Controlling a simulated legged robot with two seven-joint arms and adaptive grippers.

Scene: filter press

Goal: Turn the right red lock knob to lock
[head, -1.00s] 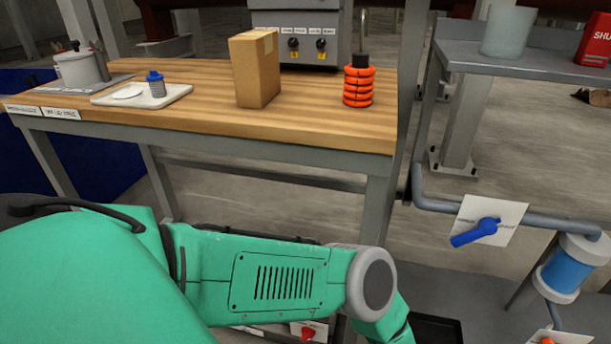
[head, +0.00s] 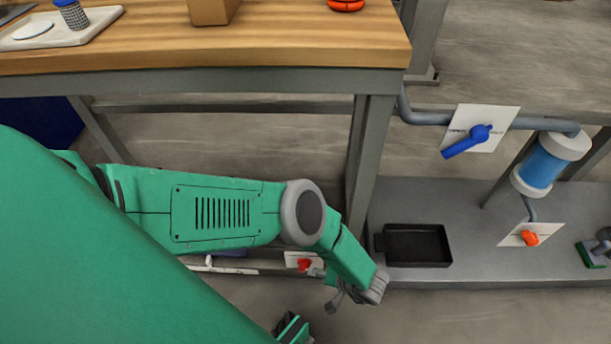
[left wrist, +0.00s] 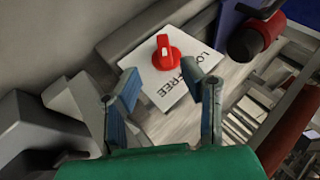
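A red knob (left wrist: 166,52) sits on a white plate (left wrist: 158,92) lettered FREE and with a partly covered word starting LO. In the head view a red knob (head: 304,265) on a white plate shows low down, just left of my left forearm. I cannot tell which word the knob points to. My left gripper (left wrist: 171,88) is open and empty, its two fingers apart on either side of the plate's near part, short of the knob. In the head view its fingers are not clear. My right gripper is not clearly in view.
A wooden-topped table (head: 300,45) stands above and behind the arm. To the right are a black tray (head: 418,245), a blue valve handle (head: 466,141), a blue cylinder (head: 540,165) and an orange knob (head: 529,238). A dark red cylinder (left wrist: 262,32) lies right of the plate.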

